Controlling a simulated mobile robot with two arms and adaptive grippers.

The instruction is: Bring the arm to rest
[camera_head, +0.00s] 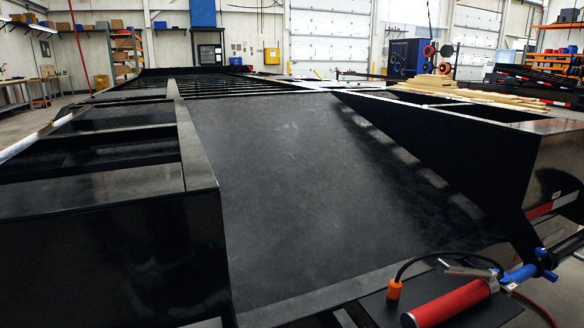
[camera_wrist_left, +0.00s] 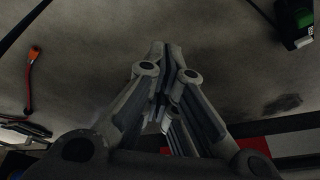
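My left gripper (camera_wrist_left: 166,55) shows in the left wrist view, pointing up the picture. Its two grey fingers lie close together, with nothing seen between them. Behind it is a worn grey surface (camera_wrist_left: 90,70), which looks like the floor. No arm or gripper of mine shows in the head view. My right gripper is in neither view.
A large black trailer frame (camera_head: 290,190) fills the head view. A red cylindrical tool (camera_head: 452,303) and an orange connector (camera_head: 394,290) are at the lower right. Lumber (camera_head: 470,93) lies further back. The wrist view shows an orange-ended red cable (camera_wrist_left: 31,75) and a green-black object (camera_wrist_left: 296,20).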

